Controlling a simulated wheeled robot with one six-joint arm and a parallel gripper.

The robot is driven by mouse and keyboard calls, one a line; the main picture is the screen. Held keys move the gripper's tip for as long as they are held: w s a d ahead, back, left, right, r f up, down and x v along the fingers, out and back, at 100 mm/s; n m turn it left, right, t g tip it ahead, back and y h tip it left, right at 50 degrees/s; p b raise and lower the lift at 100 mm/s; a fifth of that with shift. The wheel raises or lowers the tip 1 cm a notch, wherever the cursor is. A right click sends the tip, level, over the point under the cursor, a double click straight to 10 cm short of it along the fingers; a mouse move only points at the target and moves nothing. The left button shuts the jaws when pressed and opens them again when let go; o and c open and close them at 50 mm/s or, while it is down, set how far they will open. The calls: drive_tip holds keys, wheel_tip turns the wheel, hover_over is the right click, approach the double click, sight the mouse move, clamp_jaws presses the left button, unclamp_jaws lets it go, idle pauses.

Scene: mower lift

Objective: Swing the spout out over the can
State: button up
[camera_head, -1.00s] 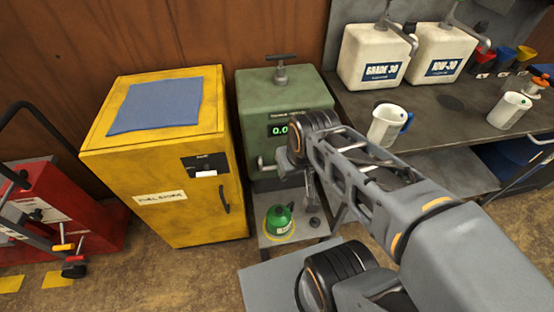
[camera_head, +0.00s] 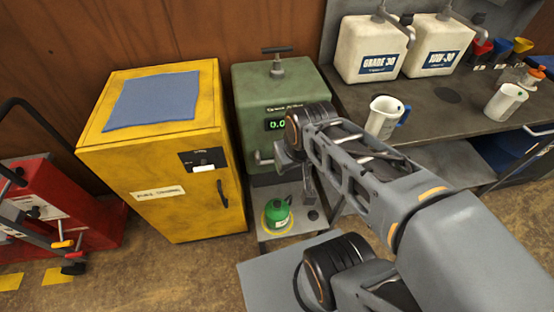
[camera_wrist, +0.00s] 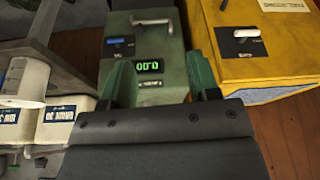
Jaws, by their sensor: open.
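The green dispenser (camera_head: 283,95) stands beside the yellow cabinet, with a lit display and a T-handle on top. A pale bar, apparently the spout (camera_head: 262,158), shows low on its front, left of my wrist. It also shows in the wrist view (camera_wrist: 152,20), which is upside down. The green can (camera_head: 277,214) stands upright in a yellow ring on the low shelf, below the dispenser front. My gripper (camera_wrist: 160,76) is open and empty in front of the dispenser, its two green fingers either side of the display in the wrist view. In the head view my wrist hides part of the dispenser front.
The yellow cabinet (camera_head: 165,165) stands close on the left of the dispenser. The workbench (camera_head: 440,125) on the right bears white oil containers (camera_head: 371,50) and a white jug (camera_head: 383,118). A red machine (camera_head: 60,215) is at far left.

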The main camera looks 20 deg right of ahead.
drive_tip(key=shift+c, duration=0.4)
drive_tip(key=shift+d+f+b, duration=0.15)
drive_tip(key=shift+f+b, duration=0.15)
drive_tip(key=shift+c, duration=0.6)
drive_tip(key=w+d+f+h+b, duration=0.1)
drive_tip(key=w+d+f+b, duration=0.2)
drive_tip(key=d+f+b, duration=0.55)
drive_tip(key=w+d+f+m+h+b, duration=0.15)
drive_tip(key=d+f, duration=0.35)
drive_tip(key=f, duration=0.9)
drive_tip(key=w+d+f+h+b, duration=0.1)
drive_tip(key=w+d+f+b, duration=0.45)
drive_tip(key=f, duration=0.55)
wheel_tip(320, 180, down, 5)
drive_tip(key=w+d+n+t+y+b, duration=0.2)
drive_tip(key=t+b, duration=0.1)
drive_tip(key=w+a+r+n+t+y, duration=0.3)
drive_tip(key=w+a+r+t+y, duration=0.2)
drive_tip(key=w+a+r+t, duration=0.15)
drive_tip(key=shift+m, duration=0.25)
drive_tip(key=x, duration=0.4)
drive_tip(key=b+x, duration=0.1)
drive_tip(key=x, duration=0.4)
drive_tip(key=b+x, duration=0.1)
drive_tip(key=x, duration=0.3)
drive_tip(key=shift+w+d+f, duration=0.25)
drive_tip(key=shift+f, duration=0.05)
